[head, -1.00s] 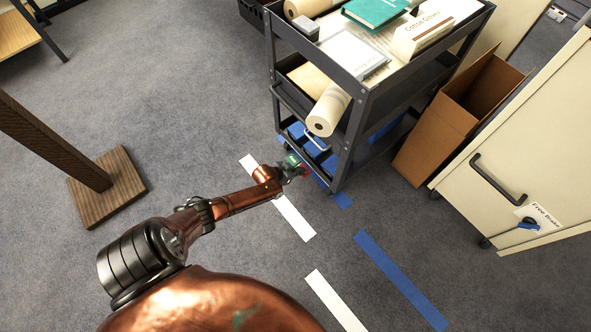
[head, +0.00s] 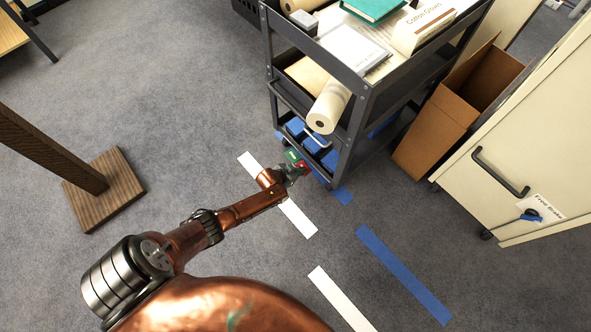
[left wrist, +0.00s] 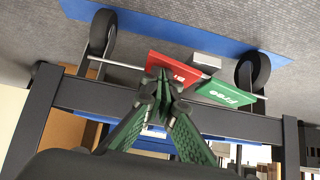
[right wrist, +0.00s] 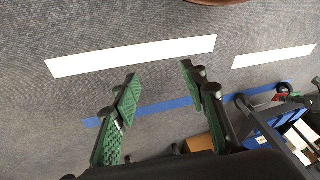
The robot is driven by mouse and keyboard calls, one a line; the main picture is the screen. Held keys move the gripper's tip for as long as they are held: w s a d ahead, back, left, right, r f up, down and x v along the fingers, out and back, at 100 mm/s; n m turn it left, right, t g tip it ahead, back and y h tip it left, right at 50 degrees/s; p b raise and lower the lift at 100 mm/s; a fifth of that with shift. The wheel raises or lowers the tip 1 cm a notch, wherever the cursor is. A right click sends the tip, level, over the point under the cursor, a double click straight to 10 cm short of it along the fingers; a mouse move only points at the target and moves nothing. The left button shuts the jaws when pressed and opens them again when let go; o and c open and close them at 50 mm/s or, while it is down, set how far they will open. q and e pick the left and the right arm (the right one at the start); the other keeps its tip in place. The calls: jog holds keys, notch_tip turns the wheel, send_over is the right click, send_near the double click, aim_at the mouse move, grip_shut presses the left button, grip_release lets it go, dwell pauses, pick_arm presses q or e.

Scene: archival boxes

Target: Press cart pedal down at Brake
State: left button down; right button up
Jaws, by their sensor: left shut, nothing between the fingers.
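The cart (head: 352,125) is a dark grey shelf trolley. At its base sits a pedal with a red plate (left wrist: 182,68), whose lettering is partly hidden, and a green plate (left wrist: 226,93) reading "Free". Both show in the head view as a red plate (head: 304,168) and a green plate (head: 291,156). My left gripper (left wrist: 160,76) is shut and empty, its fingertips overlapping the red plate's left part; I cannot tell whether they touch it. It also shows in the head view (head: 291,172). My right gripper (right wrist: 159,78) is open and empty above the floor, outside the head view.
Two caster wheels (left wrist: 253,70) flank the pedal. A paper roll (head: 328,108) overhangs the cart's front. A cardboard box (head: 437,135) and a cream cabinet (head: 500,140) stand to the right. White tape (head: 340,300) and blue tape (head: 402,273) mark the floor.

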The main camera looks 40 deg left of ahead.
pick_arm(q)
jog(key=r+p, duration=0.1)
jog(key=r, duration=0.1)
jog(key=d+r+p, duration=0.1)
jog(key=r+p, duration=0.1)
jog(key=shift+w+r, duration=0.15)
jog(key=shift+r, duration=0.15)
pick_arm(e)
jog(key=s+d+r+g+h+p, duration=0.1)
jog(key=s+d+r+g+h, duration=0.15)
jog(key=s+d+r, duration=0.55)
pick_arm(q)
jog(key=d+p+v, duration=0.1)
jog(key=p+v, duration=0.4)
jog(key=v, duration=0.4)
jog(key=shift+s+f, duration=0.15)
jog(key=shift+s, duration=0.3)
pick_arm(e)
notch_tip(320, 180, down, 14)
jog(key=s+g, duration=0.1)
jog(key=s, duration=0.1)
jog(key=shift+d+r, duration=0.15)
jog(key=shift+d, duration=0.1)
jog(key=shift+s+g, duration=0.1)
jog(key=shift+g, duration=0.15)
